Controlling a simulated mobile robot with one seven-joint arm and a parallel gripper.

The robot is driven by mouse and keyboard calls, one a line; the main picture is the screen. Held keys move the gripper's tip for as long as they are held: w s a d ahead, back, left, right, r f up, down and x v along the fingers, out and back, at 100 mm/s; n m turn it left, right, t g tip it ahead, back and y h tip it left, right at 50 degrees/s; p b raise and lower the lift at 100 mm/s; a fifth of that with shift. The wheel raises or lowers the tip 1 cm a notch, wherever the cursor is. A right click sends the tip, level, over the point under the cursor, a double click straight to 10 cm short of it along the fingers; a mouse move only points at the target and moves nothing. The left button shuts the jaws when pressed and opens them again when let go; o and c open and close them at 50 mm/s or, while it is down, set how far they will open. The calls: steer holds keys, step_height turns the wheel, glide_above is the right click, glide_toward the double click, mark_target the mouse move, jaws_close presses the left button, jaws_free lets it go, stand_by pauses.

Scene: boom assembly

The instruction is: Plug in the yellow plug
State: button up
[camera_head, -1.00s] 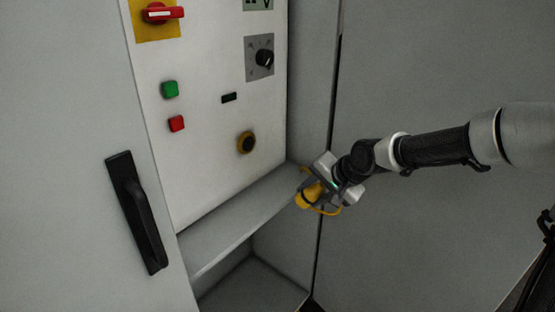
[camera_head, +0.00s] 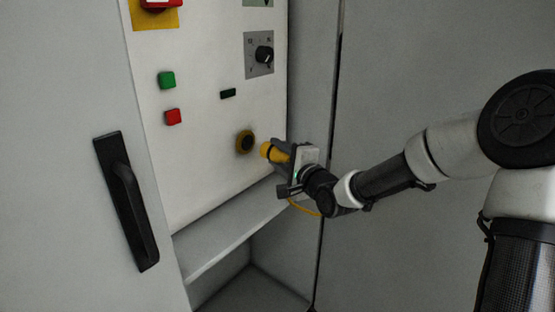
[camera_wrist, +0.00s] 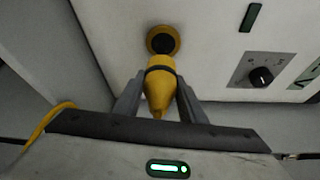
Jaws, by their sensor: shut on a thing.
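The yellow plug (camera_head: 273,153) is held in my gripper (camera_head: 280,158), which is shut on it. In the head view the plug points left at the panel, a short gap to the right of the round socket (camera_head: 245,142) with its yellow ring and dark centre. In the wrist view the plug (camera_wrist: 160,85) sits between the two grey fingers (camera_wrist: 159,98), and its front end is just below the socket (camera_wrist: 162,40). The wrist view does not show the depth of the gap. A yellow cable (camera_wrist: 48,122) runs from the plug.
The white panel carries a green button (camera_head: 167,80), a red button (camera_head: 173,117), a dark slot (camera_head: 228,93) and a rotary knob (camera_head: 264,54). A ledge (camera_head: 222,240) lies below. A cabinet door with a black handle (camera_head: 128,200) stands left, a grey wall (camera_head: 430,90) right.

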steer(key=shift+a, duration=0.1)
steer(key=shift+w+a+f+b, duration=0.1)
steer(key=shift+w+a+b, duration=0.4)
steer(key=shift+a, duration=0.2)
steer(key=shift+w+a+b, duration=0.7)
steer(key=shift+w+a, duration=0.55)
steer(key=shift+a, duration=0.3)
steer(key=shift+w+a, duration=0.3)
steer(key=shift+a, duration=0.1)
stand_by(1.5)
steer(key=o, duration=1.4)
steer(key=shift+s+d, duration=0.1)
